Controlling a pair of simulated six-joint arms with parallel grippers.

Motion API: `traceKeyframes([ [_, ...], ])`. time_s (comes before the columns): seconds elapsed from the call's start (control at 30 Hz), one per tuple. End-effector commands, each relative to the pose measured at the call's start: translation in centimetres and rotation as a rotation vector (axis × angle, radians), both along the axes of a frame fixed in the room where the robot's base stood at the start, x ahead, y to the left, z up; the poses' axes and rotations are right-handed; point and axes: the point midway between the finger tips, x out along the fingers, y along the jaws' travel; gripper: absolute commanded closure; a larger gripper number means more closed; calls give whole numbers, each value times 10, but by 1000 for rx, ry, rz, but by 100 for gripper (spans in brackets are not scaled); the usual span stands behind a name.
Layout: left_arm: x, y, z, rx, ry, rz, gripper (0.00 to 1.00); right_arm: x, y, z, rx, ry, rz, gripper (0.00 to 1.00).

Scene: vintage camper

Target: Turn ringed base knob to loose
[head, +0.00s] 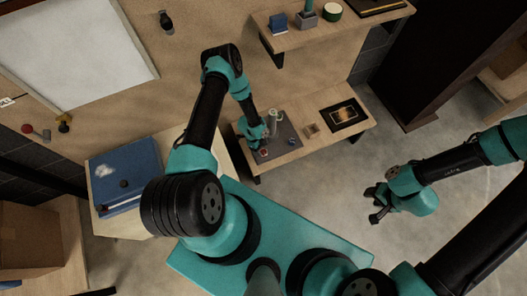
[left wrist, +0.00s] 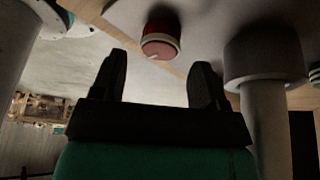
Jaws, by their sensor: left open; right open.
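In the left wrist view a red knob (left wrist: 161,40) with a paler face and a short white mark sits on a pale surface, beyond and between my open fingertips. I cannot tell whether it is the ringed base knob. My left gripper (left wrist: 158,78) is open and apart from the knob. In the head view my left gripper (head: 262,145) is over the grey plate (head: 285,152) on the wooden shelf, next to a small red part (head: 264,152). A pale upright fixture (head: 273,116) stands behind it. My right gripper (head: 376,204) is open and empty above the floor.
In the left wrist view a thick white post (left wrist: 264,95) with a wide head stands close to the right finger. A small blue item (head: 291,141), a small wooden piece (head: 312,130) and a dark framed picture (head: 344,115) are on the shelf (head: 331,97).

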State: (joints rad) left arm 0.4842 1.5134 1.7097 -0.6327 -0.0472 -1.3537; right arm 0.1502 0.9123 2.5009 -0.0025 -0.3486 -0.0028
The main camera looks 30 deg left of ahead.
Motion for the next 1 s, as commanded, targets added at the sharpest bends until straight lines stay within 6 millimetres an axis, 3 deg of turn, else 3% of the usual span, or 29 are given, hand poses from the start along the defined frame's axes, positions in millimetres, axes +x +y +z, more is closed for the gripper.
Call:
traceKeyframes([
  [0.23,-4,-6,-27,0,0,12,33,0,0,0,0,0,0,57],
  [0.6,-5,-7,-32,0,0,15,33,0,0,0,0,0,0,57],
  [1.0,-5,-7,-31,0,0,15,70,0,0,0,0,0,0,57],
])
